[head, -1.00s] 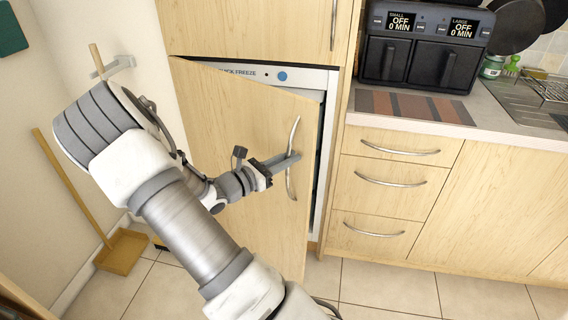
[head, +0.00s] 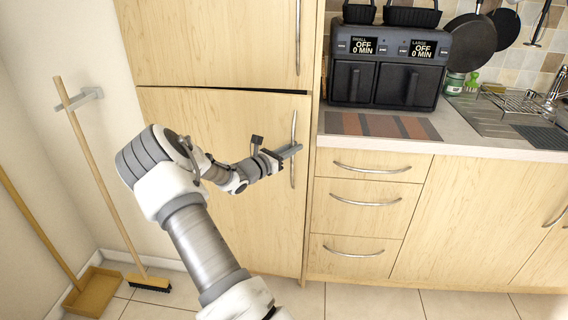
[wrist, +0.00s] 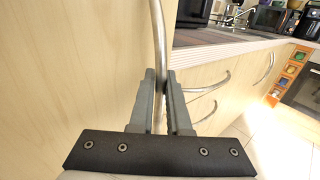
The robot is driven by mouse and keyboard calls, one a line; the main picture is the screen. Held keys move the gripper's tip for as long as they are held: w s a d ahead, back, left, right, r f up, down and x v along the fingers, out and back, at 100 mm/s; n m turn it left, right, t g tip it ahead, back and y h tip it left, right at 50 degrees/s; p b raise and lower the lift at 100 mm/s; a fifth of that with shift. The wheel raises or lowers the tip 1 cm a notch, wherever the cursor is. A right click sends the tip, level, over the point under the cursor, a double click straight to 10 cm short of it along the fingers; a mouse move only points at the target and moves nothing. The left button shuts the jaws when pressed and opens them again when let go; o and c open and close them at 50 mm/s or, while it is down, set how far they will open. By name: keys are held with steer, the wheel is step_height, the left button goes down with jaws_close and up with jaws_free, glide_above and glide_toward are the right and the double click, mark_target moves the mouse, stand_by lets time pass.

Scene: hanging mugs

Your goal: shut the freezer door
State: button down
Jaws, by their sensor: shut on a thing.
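The freezer door (head: 225,120) is a light wood panel below the upper cabinet door. It sits almost flush with the cabinet, with only a thin dark gap along its top edge. Its curved metal handle (head: 293,130) is on its right side. My gripper (head: 292,151) is at the handle. In the wrist view the two grey fingers (wrist: 162,90) are closed around the metal handle bar (wrist: 160,45). The freezer's inside is hidden behind the door.
Drawers (head: 370,192) with metal handles stand right of the door, under a counter with a black air fryer (head: 387,65). A broom (head: 105,190) and a dustpan (head: 95,292) stand by the left wall. Tiled floor shows in front.

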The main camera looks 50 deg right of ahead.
steer(key=shift+n+t, duration=0.5)
steer(key=shift+t, duration=0.3)
steer(key=w+d, duration=0.1)
steer(key=d, duration=0.1)
steer(key=w+d, duration=0.1)
steer(key=shift+w+d+b, duration=0.1)
steer(key=shift+d+b, duration=0.2)
steer(key=shift+d, duration=0.1)
steer(key=c, duration=1)
jaws_free()
steer(key=shift+a, duration=0.1)
steer(key=shift+o, duration=0.2)
steer(key=s+a+p, duration=0.1)
steer(key=a+p, duration=0.1)
steer(key=a, duration=1.5)
steer(key=shift+a+p, duration=0.2)
steer(key=shift+p, duration=0.15)
steer(key=shift+s, duration=0.1)
